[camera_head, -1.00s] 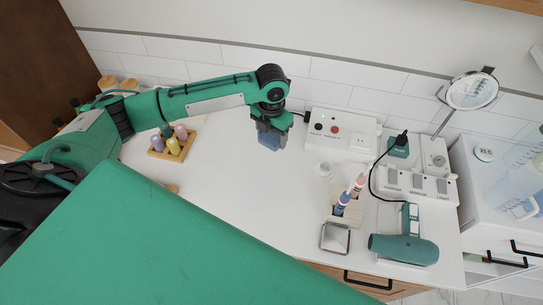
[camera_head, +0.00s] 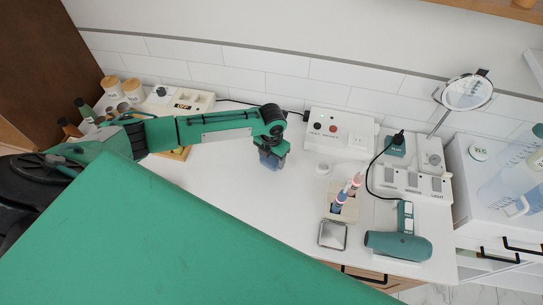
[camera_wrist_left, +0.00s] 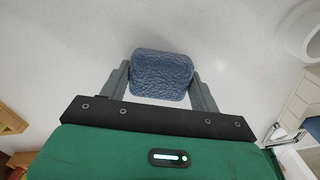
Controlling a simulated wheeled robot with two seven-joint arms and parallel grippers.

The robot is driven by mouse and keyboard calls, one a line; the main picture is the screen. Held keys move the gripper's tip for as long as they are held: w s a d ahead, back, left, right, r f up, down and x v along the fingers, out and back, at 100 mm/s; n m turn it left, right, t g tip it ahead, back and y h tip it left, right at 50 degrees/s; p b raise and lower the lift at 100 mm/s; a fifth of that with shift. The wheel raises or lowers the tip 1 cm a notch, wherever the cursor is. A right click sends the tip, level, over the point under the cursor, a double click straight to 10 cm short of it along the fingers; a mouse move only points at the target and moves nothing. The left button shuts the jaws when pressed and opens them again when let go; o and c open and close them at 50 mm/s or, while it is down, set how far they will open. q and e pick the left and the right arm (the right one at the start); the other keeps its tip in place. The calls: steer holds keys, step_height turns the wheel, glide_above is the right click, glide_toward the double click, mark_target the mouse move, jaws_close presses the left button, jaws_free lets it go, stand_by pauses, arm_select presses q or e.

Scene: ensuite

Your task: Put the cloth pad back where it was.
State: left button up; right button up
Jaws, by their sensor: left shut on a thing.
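The cloth pad (camera_wrist_left: 161,76) is a blue, textured, rounded block. In the left wrist view it sits between the two grey fingers of my left gripper (camera_wrist_left: 161,84), which is shut on it. In the head view my left gripper (camera_head: 271,158) points down over the white counter (camera_head: 240,205), left of the white box with the red button. The pad shows there only as a small blue patch at the fingertips. I cannot tell whether the pad touches the counter. My right gripper is not in view.
Right of the gripper stand a white box (camera_head: 340,132), a small white cup (camera_head: 323,170), a brush holder (camera_head: 343,208), a square mirror (camera_head: 332,235) and a hair dryer (camera_head: 398,245). A wooden tray (camera_head: 178,154) is partly hidden behind my arm. The counter's middle front is clear.

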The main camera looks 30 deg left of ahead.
mark_target(271, 158)
arm_select(q)
steer(key=o, duration=0.9)
steer(key=shift+f, duration=0.1)
steer(key=shift+r, duration=0.55)
step_height(271, 158, up, 11)
steer(key=b, duration=0.3)
steer(key=shift+r, duration=0.1)
